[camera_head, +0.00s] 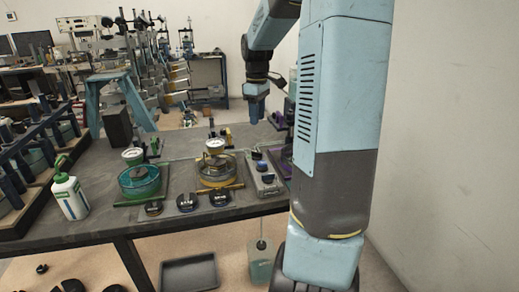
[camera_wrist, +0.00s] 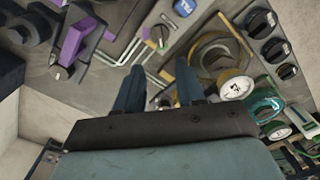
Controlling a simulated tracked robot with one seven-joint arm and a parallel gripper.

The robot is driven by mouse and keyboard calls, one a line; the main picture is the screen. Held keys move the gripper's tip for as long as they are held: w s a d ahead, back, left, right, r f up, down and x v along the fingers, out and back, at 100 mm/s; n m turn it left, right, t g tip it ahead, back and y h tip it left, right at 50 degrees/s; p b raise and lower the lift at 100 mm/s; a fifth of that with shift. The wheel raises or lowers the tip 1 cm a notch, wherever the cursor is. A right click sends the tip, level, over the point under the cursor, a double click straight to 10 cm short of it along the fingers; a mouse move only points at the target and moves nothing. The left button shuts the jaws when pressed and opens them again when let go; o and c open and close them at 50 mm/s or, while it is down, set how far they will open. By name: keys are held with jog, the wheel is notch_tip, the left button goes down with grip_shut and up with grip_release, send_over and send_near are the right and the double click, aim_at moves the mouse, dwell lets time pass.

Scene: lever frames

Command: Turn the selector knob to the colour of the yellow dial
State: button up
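The yellow dial is a yellow ring fixture (camera_head: 232,176) with a white round gauge (camera_head: 215,144) behind it. In the wrist view the yellow ring (camera_wrist: 232,42) and its white gauge (camera_wrist: 236,88) are right of my fingers. A grey panel right of it carries a dark knob (camera_head: 268,178); the wrist view shows a black knob (camera_wrist: 158,35) with a light mark, near a blue block (camera_wrist: 183,8). I cannot tell which colour it points to. My gripper (camera_head: 256,116) hangs above the table, apart from the knob. Its two blue fingers (camera_wrist: 160,90) are spread and empty.
A teal ring fixture (camera_head: 140,183) stands left of the yellow one. Several black knobs (camera_head: 187,202) line the table's front. A purple fixture (camera_head: 287,160) is at the right, partly behind my arm. A white bottle (camera_head: 70,196) stands at left.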

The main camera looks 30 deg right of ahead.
aim_at(257, 152)
notch_tip(257, 152, down, 13)
jog(key=shift+f, duration=0.15)
dwell(0.4)
grip_shut()
dwell(0.3)
